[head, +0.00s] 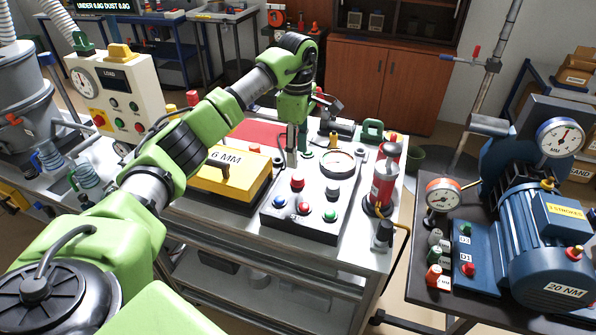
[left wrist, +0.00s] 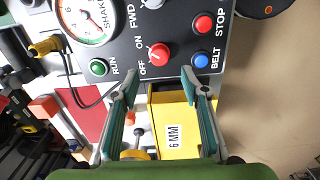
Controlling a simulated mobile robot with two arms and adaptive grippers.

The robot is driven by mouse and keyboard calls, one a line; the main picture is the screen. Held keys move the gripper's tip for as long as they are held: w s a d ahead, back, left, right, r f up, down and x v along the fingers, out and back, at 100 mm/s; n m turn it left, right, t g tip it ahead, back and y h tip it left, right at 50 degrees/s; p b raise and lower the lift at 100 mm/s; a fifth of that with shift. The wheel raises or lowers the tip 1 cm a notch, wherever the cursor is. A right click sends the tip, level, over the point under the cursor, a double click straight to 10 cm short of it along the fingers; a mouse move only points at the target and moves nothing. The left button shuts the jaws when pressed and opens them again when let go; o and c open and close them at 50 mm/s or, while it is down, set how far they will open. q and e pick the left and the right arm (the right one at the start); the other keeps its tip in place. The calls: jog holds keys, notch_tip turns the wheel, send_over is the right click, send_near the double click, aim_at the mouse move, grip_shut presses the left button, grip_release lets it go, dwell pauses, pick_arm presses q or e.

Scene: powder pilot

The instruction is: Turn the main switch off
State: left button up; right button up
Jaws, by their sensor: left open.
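The main switch is a red rotary knob (head: 297,182) on the dark control panel (head: 262,221). In the left wrist view the knob (left wrist: 159,54) has ON and OFF printed to its left. Which mark it points to I cannot tell for sure. My left gripper (head: 292,163) hangs over the panel's back-left edge, close to the knob. In the left wrist view its open, empty fingers (left wrist: 163,88) point toward the knob, their tips just short of it in the picture. My right gripper is not in view.
Around the knob are a red STOP button (left wrist: 203,24), a blue BELT button (left wrist: 201,61), a green RUN button (left wrist: 98,67) and a gauge (left wrist: 86,17). A yellow 6 MM box (head: 217,183) stands left of the panel. A red canister (head: 384,182) stands on the right.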

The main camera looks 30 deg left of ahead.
aim_at(297, 176)
pick_arm(q)
notch_tip(297, 176, down, 8)
jog(key=shift+f+p, duration=0.2)
jog(key=shift+p, duration=0.7)
jog(key=c, duration=1.1)
